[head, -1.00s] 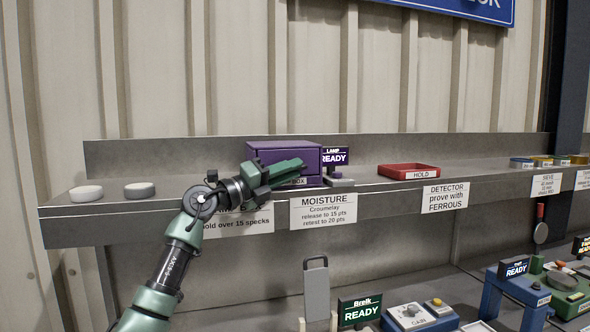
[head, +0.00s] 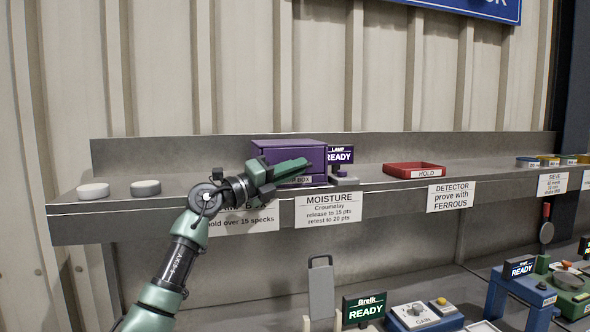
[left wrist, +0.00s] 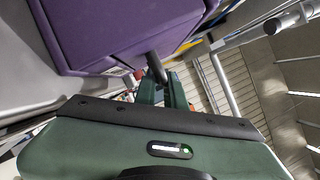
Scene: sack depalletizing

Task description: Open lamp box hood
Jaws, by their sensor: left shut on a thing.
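The purple lamp box (head: 290,150) stands on the grey shelf, with its hood down. Its label shows partly below my gripper. My left gripper (head: 298,166) reaches across the front of the box from the left. In the left wrist view, the purple box (left wrist: 120,30) fills the upper left, and a dark handle (left wrist: 154,66) sticks out from it to the green fingers (left wrist: 165,92). The left gripper is shut on this handle; the exact contact is small and partly hidden. My right gripper is not in view.
A lamp sign reading READY (head: 340,155) stands right beside the box. A red HOLD tray (head: 414,170) is farther right on the shelf (head: 230,158). Two round pale discs, one white (head: 93,190) and one grey (head: 146,187), lie at the left end. Lower devices stand at the bottom right.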

